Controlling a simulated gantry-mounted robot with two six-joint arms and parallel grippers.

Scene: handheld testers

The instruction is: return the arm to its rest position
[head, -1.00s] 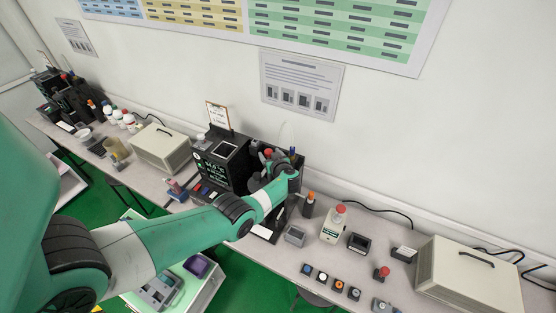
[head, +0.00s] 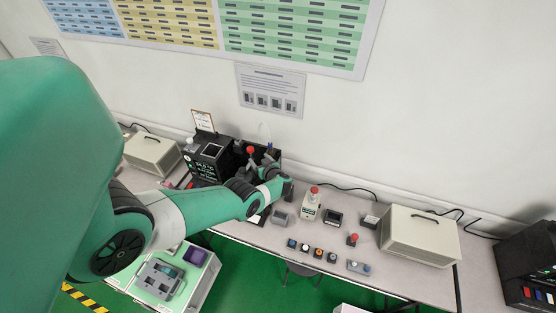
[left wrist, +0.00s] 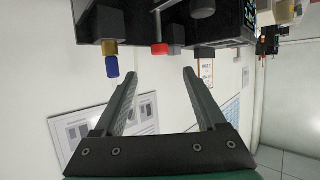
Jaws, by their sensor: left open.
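My left arm comes in from the left in the head view and reaches over the bench. Its gripper (head: 260,165) is partly hidden by my own wrist, in front of a black tester housing (head: 212,160). In the left wrist view the gripper (left wrist: 160,76) is open, its two fingers apart with nothing between them. A blue-tipped part with a brass collar (left wrist: 111,62) and a red knob (left wrist: 159,49) show beyond the fingers, on a dark housing along the top. My right gripper is in neither view.
Right of the gripper on the bench (head: 400,278) are a red-topped tester (head: 311,206), a row of small buttons (head: 318,253) and a beige case (head: 418,236). Another beige case (head: 153,154) stands left. A white cart (head: 205,281) stands in front.

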